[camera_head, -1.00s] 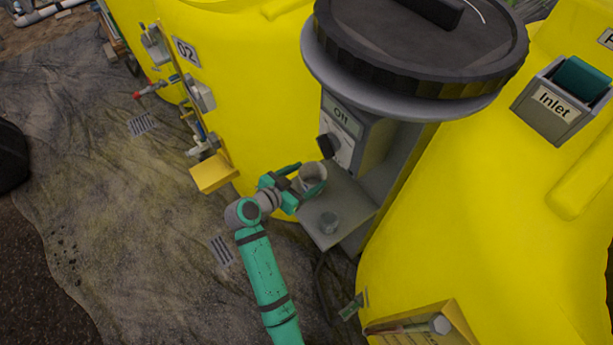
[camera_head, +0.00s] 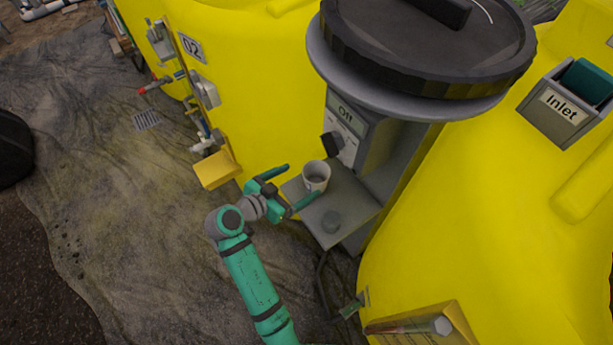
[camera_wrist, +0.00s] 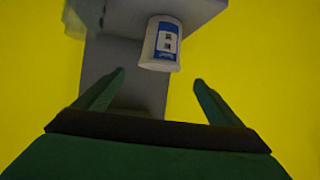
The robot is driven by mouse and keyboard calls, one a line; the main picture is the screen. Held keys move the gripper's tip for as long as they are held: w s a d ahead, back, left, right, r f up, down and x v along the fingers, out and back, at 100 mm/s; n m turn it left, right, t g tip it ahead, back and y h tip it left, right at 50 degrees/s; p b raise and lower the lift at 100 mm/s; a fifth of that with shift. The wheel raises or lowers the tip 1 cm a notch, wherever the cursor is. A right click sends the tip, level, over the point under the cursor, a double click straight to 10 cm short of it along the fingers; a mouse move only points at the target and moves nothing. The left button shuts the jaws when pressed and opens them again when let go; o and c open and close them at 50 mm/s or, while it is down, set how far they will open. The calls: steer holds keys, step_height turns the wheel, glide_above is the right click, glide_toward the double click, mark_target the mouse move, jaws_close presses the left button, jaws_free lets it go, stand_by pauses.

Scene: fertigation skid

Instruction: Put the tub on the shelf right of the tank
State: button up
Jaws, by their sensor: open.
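The tub (camera_head: 316,177) is a small pale cup-like container with an open top. It stands upright on the grey shelf (camera_head: 357,204) below the control box, right of the yellow tank marked 02 (camera_head: 240,110). The wrist view shows the tub (camera_wrist: 161,46) with a blue and white label, against the shelf (camera_wrist: 196,8). My gripper (camera_head: 302,181) is open, with its two green fingers spread at the tub's near left side. In the wrist view the tub is beyond the fingertips (camera_wrist: 160,77), with a gap between.
A control box marked Off (camera_head: 345,125) with a black knob is just behind. A large black lid (camera_head: 425,50) overhangs above. Another yellow tank (camera_head: 470,220) bounds the right.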

steer(key=shift+v, duration=2.75)
